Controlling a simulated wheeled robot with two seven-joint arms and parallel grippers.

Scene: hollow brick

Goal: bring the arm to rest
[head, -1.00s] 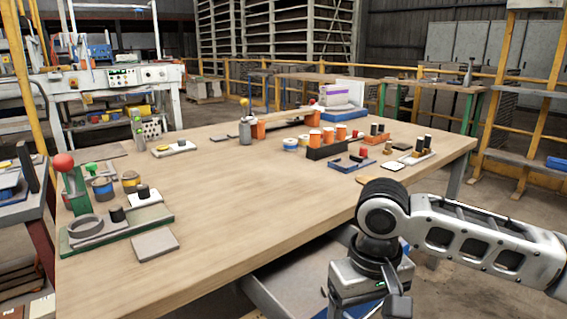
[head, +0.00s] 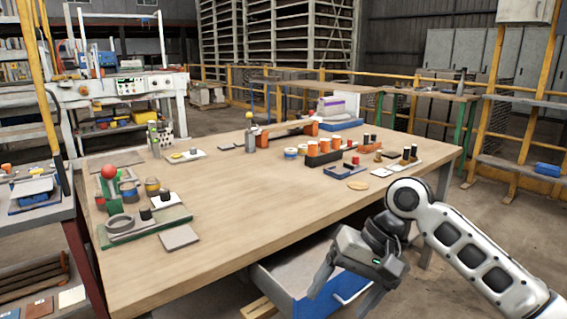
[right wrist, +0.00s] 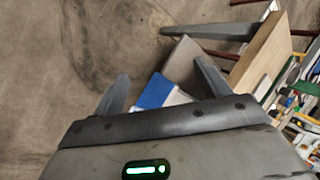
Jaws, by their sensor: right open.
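My right gripper (head: 338,303) hangs in front of the table's near right side, fingers apart and pointing down. Nothing is between its fingers. In the right wrist view the same gripper (right wrist: 161,68) is open, with bare floor and part of a blue-fronted drawer beyond it. My right arm (head: 470,245) comes in from the lower right, bent at a rounded joint. My left gripper is not in view.
The wooden table (head: 240,210) carries several orange-topped cylinders in a dark rack (head: 322,156) and a green base with a grey ring (head: 120,223). An open blue drawer (head: 318,303) juts out under the table beside my gripper.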

